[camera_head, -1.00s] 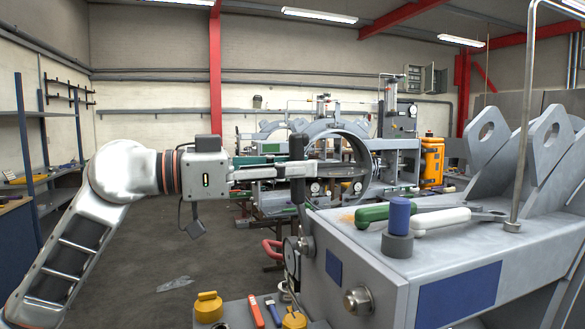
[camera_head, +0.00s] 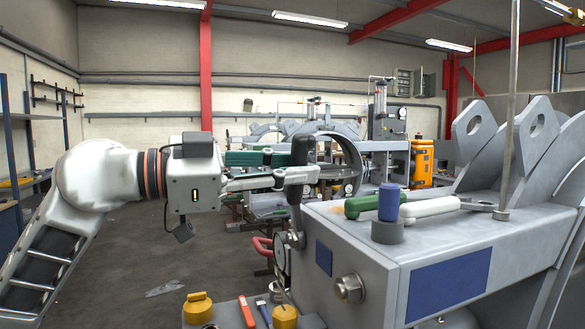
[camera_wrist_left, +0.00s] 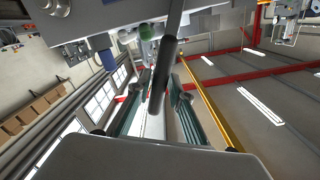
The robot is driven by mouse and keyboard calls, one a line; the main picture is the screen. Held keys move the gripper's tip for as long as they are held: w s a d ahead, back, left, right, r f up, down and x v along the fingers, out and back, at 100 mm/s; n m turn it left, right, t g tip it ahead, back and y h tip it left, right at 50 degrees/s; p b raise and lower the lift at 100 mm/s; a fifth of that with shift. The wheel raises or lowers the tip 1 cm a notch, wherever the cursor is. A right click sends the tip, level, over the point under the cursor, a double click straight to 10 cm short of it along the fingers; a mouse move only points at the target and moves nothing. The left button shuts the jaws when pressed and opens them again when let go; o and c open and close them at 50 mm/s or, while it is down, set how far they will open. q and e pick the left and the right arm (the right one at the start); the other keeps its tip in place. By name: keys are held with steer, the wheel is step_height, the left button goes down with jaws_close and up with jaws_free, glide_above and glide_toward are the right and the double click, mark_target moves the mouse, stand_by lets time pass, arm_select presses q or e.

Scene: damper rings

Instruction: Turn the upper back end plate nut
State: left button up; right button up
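A silver hex nut (camera_head: 349,288) sits on the near end face of the grey block (camera_head: 350,235). A second, smaller nut (camera_head: 298,241) shows at the block's left edge; I cannot tell which is the upper back one. A black upright handle (camera_head: 302,152) rises beside that left edge. My left gripper (camera_head: 300,166) points right, its fingertips at the handle. In the left wrist view the dark handle (camera_wrist_left: 163,75) crosses between two spread teal fingers, with no clear contact; the gripper looks open. My right gripper is out of view.
A thin upright rod (camera_head: 511,110) stands right. Below, a tray holds yellow pieces (camera_head: 198,308) and a red tool (camera_head: 247,311).

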arm_select(q)
steer(key=shift+s+d+f+m+b, duration=0.3)
steer(key=shift+s+f+m+b, duration=0.25)
steer(key=shift+s+m, duration=0.25)
steer(key=shift+s+d+f+m+b, duration=0.35)
steer(key=shift+s+f+m, duration=0.25)
steer(key=shift+s+m, duration=0.2)
steer(key=s+f+m+b, duration=0.1)
steer(key=s+d+f+m+b, duration=0.1)
steer(key=s+f+m, duration=0.1)
steer(key=shift+f, duration=0.2)
